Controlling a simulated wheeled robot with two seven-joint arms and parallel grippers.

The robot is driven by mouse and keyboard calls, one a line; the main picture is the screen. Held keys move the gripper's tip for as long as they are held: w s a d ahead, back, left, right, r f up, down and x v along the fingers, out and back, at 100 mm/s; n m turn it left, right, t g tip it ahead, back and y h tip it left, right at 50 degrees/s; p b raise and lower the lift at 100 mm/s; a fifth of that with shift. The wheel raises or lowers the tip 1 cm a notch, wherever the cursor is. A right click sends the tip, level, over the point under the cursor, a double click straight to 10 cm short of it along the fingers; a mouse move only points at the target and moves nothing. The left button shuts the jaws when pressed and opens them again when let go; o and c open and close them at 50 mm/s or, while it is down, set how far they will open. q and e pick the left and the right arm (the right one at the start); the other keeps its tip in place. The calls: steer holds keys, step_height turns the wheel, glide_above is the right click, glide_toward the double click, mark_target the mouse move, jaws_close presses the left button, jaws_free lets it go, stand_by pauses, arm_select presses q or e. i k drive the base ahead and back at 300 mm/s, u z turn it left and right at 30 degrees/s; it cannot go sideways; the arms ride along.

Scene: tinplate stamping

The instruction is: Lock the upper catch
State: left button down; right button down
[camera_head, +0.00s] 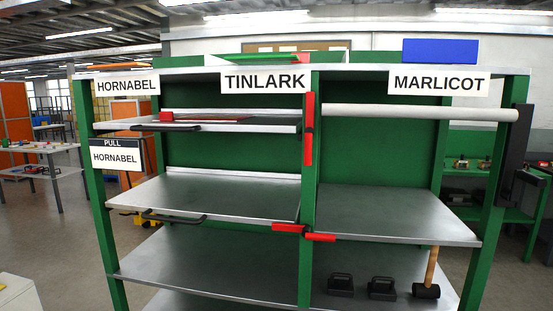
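The upper catch (309,148) is a red bar on the green middle post (308,200), beside the front right corner of the upper left shelf (240,124). It stands upright, in two red lengths one above the other. The lower catch (289,228) sits further down the same post, at the corner of the middle left shelf (190,198). Its two red pieces lie roughly level, to either side of the post. Neither gripper is in view, and nothing touches either catch.
A white roll (420,112) spans the right bay, with a dark upright part (513,155) at its right end. Black handles (180,128) jut from the left shelves. A mallet (427,290) and black blocks (381,288) occupy the lower right shelf. The middle right shelf (390,213) is clear.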

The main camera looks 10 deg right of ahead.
mark_target(309, 132)
steer(key=u, duration=0.25)
steer(key=i, duration=0.7)
steer(key=z, duration=0.95)
